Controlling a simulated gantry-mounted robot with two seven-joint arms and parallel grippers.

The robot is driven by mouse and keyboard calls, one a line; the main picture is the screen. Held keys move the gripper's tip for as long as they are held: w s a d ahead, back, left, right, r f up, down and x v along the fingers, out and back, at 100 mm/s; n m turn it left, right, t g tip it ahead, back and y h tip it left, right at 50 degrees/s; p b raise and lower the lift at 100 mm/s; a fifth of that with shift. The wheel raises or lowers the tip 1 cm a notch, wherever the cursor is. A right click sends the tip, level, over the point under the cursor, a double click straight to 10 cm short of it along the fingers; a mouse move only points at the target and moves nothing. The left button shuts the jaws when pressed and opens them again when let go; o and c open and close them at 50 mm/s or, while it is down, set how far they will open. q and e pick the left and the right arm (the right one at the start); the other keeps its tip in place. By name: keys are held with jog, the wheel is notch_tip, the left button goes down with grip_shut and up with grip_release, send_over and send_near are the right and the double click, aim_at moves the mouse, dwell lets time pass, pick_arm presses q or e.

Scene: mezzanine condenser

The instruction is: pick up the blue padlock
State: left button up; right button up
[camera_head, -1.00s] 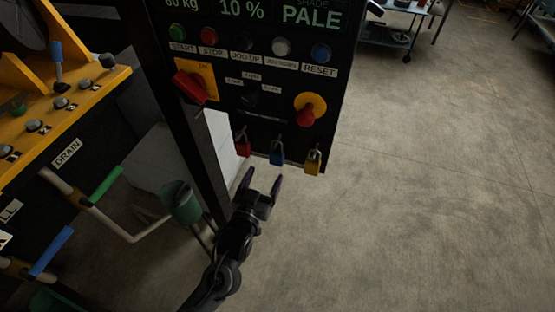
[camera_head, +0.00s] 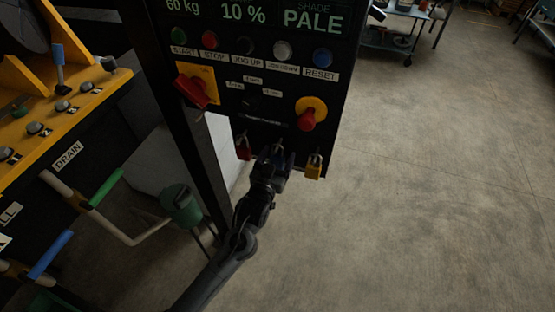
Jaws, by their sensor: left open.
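The blue padlock (camera_head: 279,158) hangs at the lower edge of the black control panel (camera_head: 225,125), between a red padlock (camera_head: 243,151) on its left and a yellow padlock (camera_head: 314,168) on its right. My left gripper (camera_head: 277,158) is up at the blue padlock, its open fingers around or in front of it. The gripper hides most of the padlock; I cannot tell whether the fingers touch it. My right gripper is not in view.
The panel carries a red rotary switch (camera_head: 192,88), a red emergency button on yellow (camera_head: 309,113) and a row of buttons. A yellow console (camera_head: 35,122) with knobs stands at the left, green and blue pipe handles below.

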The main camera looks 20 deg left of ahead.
pick_arm(q)
jog(key=shift+c, duration=0.4)
jog(key=c, duration=1)
jog(key=shift+c, duration=0.2)
jog(key=shift+r, duration=0.9)
jog(key=s, duration=1.8)
jog(key=shift+d+f, duration=0.15)
jog(key=shift+d, duration=0.15)
jog(key=shift+p, duration=0.35)
jog(key=shift+r+p, duration=0.85)
jog(key=shift+p, duration=0.1)
jog(key=shift+s, duration=0.15)
jog(key=s+p, duration=0.3)
jog(key=s, duration=0.4)
jog(key=shift+r, duration=0.2)
